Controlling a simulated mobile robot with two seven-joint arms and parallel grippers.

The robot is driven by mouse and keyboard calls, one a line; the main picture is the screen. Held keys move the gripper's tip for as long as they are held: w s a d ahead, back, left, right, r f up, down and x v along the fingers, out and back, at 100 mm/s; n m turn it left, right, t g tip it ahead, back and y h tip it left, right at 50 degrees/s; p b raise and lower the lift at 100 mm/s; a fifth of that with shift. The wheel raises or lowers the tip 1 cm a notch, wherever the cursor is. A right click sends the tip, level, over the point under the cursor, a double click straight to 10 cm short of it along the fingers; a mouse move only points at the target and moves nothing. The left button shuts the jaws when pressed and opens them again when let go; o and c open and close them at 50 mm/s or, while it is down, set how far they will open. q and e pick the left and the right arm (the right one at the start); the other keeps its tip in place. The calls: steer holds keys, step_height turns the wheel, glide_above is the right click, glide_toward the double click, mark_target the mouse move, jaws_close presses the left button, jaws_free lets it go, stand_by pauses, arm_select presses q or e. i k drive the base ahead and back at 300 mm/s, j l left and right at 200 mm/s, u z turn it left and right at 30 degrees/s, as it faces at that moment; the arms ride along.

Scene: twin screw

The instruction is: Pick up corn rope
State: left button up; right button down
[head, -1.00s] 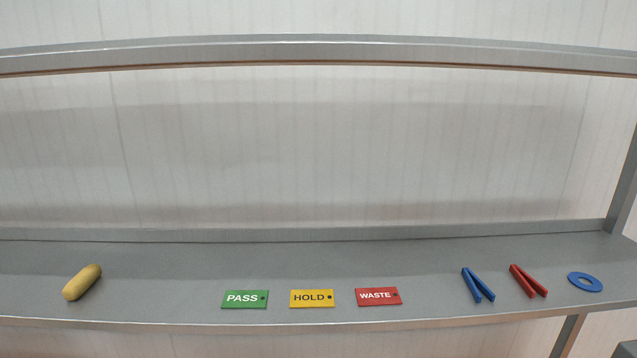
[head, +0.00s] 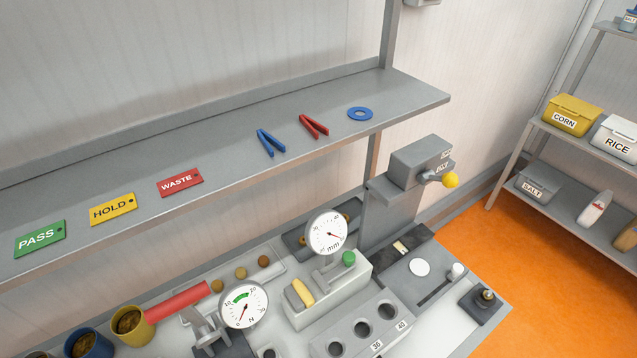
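No corn rope can be made out for certain. A short yellow piece (head: 303,292) lies on the pale block below the mm dial gauge (head: 328,233). I cannot tell whether it is corn dough or a part of the gauge. The thick yellow roll at the left end of the shelf in the earlier head view is outside this view. Neither of my grippers shows.
The shelf (head: 225,135) holds PASS (head: 40,239), HOLD (head: 113,209) and WASTE (head: 180,182) tags, blue (head: 270,142) and red (head: 314,126) tongs and a blue ring (head: 360,113). Orange floor (head: 530,260) is clear.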

mark_target(300, 288)
steer(key=l+u, duration=0.5)
steer(key=l, duration=0.15)
steer(key=k+l, duration=0.1)
steer(key=l, duration=0.25)
steer(key=k+l, duration=0.1)
steer(key=l, duration=0.25)
